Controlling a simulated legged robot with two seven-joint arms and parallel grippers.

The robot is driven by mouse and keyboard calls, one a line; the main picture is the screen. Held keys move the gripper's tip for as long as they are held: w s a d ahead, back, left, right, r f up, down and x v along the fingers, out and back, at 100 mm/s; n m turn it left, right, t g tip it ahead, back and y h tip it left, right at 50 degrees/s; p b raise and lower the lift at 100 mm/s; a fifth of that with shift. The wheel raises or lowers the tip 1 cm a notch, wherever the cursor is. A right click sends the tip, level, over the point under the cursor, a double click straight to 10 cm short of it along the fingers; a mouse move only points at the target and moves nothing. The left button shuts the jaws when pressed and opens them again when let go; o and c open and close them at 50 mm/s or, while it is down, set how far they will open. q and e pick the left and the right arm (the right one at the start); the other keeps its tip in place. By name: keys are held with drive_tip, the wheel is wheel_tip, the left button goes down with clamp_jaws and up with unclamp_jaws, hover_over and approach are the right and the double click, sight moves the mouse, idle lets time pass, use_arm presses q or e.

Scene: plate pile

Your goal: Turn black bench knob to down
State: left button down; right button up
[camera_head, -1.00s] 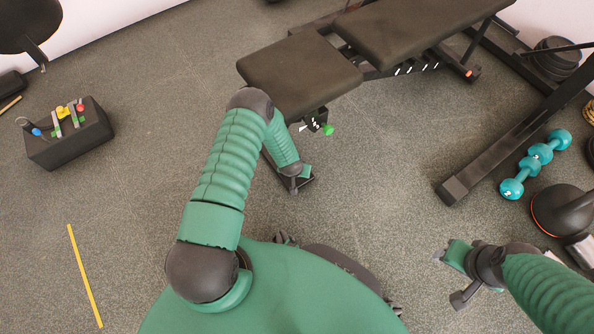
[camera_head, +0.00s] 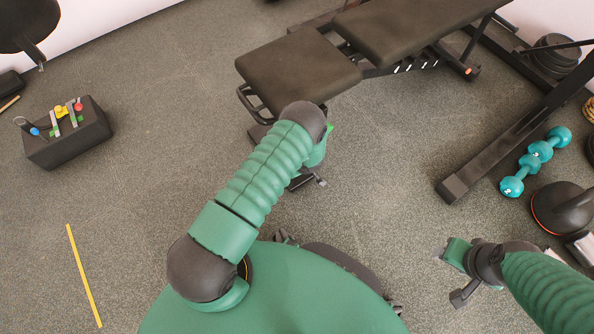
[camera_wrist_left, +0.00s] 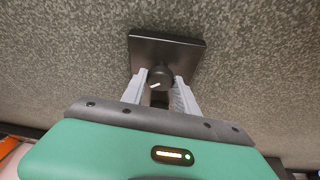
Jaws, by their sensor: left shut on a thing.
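In the left wrist view, the round black bench knob (camera_wrist_left: 160,75) has a short white mark that lies nearly sideways, its left end slightly lower. Behind it is a flat black plate (camera_wrist_left: 188,48). My left gripper (camera_wrist_left: 159,84) has its two grey fingers on either side of the knob and is shut on it. In the head view, my left arm hides the knob and most of the left gripper, in front of the bench seat (camera_head: 298,68). My right gripper (camera_head: 453,275) is over the floor at lower right, away from the bench; its finger gap is unclear.
A black box with coloured levers (camera_head: 68,135) stands at the left. Teal dumbbells (camera_head: 536,160), a kettlebell (camera_head: 565,210) and a black frame leg (camera_head: 480,165) are at the right. Open floor (camera_head: 140,220) lies left of my arm.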

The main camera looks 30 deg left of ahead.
use_arm(q)
drive_tip(key=n+g+b, duration=0.1)
drive_tip(key=n, duration=0.2)
drive_tip(key=shift+w+f, duration=0.1)
drive_tip(key=shift+w, duration=0.05)
drive_tip(key=n+g+b, duration=0.1)
drive_tip(key=n+g, duration=0.1)
drive_tip(key=n, duration=0.4)
drive_tip(key=shift+w, duration=0.15)
drive_tip(key=shift+g+b, duration=0.3)
drive_tip(key=c, duration=0.9)
unclamp_jaws()
drive_tip(key=shift+c, duration=0.2)
drive_tip(key=shift+r, duration=0.2)
drive_tip(key=p+v, duration=0.5)
drive_tip(key=v, duration=0.2)
drive_tip(key=shift+d, duration=0.2)
